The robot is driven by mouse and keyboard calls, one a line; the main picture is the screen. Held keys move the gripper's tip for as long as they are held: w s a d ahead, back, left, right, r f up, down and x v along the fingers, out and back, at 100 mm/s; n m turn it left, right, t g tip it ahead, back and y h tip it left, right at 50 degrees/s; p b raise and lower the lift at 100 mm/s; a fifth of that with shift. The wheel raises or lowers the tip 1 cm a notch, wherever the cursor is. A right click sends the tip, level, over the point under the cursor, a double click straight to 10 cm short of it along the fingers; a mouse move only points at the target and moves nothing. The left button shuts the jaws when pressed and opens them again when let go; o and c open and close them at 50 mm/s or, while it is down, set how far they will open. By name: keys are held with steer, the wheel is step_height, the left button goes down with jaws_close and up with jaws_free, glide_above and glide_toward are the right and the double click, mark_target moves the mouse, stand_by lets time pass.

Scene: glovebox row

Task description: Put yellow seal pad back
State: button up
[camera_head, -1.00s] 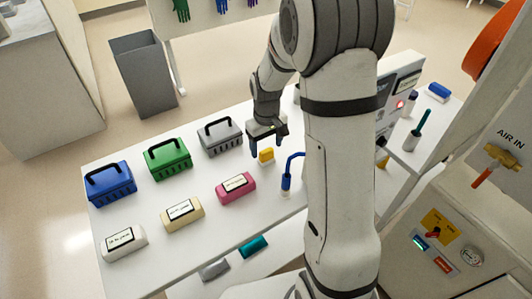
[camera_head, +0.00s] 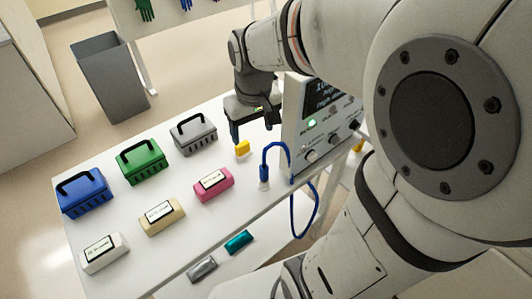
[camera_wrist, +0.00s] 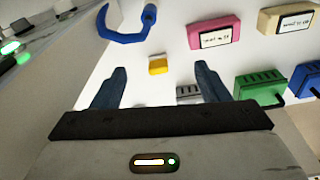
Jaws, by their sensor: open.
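The yellow seal pad (camera_head: 242,148) is a small yellow block on the white table, between the grey basket and the blue hose. My gripper (camera_head: 252,134) is just behind and above it, fingers down, one finger close to the pad in this view. In the wrist view the pad (camera_wrist: 158,66) shows between and beyond the two spread fingertips (camera_wrist: 160,70). The gripper is open and empty. I cannot tell whether a finger touches the pad. The far finger is partly hidden in the head view.
Blue (camera_head: 84,194), green (camera_head: 142,161) and grey (camera_head: 194,134) baskets stand along the table's back. White (camera_head: 104,255), cream (camera_head: 162,217) and pink (camera_head: 213,185) labelled blocks lie in front. A blue hose (camera_head: 273,148) and an instrument box (camera_head: 318,110) stand right of the pad.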

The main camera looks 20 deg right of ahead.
steer(key=s+m+t, duration=0.1)
steer(key=s, duration=0.9)
steer(key=shift+r+m, duration=0.3)
steer(key=shift+a, duration=0.1)
